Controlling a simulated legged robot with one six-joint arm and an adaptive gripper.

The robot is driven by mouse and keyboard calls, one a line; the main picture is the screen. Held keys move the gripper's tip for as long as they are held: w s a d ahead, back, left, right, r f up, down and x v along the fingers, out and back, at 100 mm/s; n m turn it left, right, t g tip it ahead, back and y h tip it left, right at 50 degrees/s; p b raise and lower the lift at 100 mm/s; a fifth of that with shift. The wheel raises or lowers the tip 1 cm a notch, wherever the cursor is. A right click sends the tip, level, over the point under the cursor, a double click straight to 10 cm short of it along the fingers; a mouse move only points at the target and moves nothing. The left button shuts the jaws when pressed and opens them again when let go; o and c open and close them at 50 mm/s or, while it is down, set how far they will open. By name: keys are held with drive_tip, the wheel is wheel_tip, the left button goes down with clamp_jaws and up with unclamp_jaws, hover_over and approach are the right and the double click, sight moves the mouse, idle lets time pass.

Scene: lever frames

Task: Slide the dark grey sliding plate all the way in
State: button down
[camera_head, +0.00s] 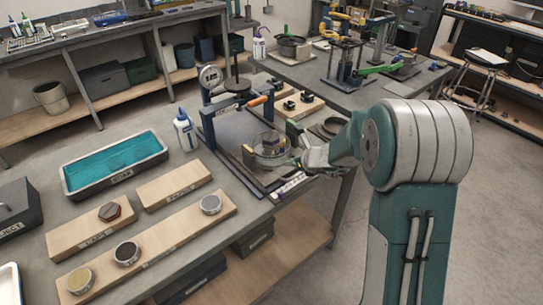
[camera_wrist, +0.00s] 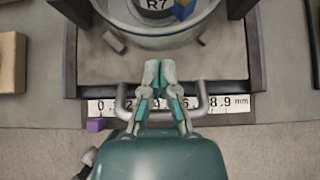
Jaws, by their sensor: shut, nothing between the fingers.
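The dark grey sliding plate (camera_wrist: 222,62) lies between the dark rails of a frame in the wrist view. It carries a round clear dish (camera_wrist: 95,28) with a block and a part marked R7 inside. A metal U-shaped handle (camera_wrist: 204,103) shows at the plate's near edge. My gripper (camera_wrist: 158,68) is shut and empty; its fingers cross over the middle of the handle, with the tips over the plate just short of the dish. I cannot tell whether they touch. In the head view my gripper (camera_head: 299,161) is at the front of the dish (camera_head: 270,147).
A white scale strip (camera_wrist: 230,104) runs along the frame's front, partly covered by my fingers. A small purple block (camera_wrist: 96,125) is beside it. The lever frame (camera_head: 208,125) stands at the bench edge, with a white bottle (camera_head: 185,133) and a teal tray (camera_head: 115,162) to its left.

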sight(276, 143)
drive_tip(key=shift+w+a, duration=1.35)
drive_tip(key=shift+w, duration=0.45)
drive_tip(key=shift+w+a, duration=1.3)
drive_tip(key=shift+w, duration=0.5)
drive_tip(key=shift+w+a, duration=1.35)
drive_tip(key=shift+w, duration=0.45)
drive_tip(key=shift+s+d+r, duration=0.5)
drive_tip(key=shift+s+d, duration=0.1)
drive_tip(key=shift+s, duration=0.2)
drive_tip(key=shift+s+d+r, duration=0.5)
drive_tip(key=shift+s+d, duration=0.1)
drive_tip(key=shift+s, duration=0.25)
drive_tip(key=shift+s+d+r, duration=0.5)
drive_tip(key=shift+s+d, duration=0.1)
drive_tip(key=shift+s, duration=0.2)
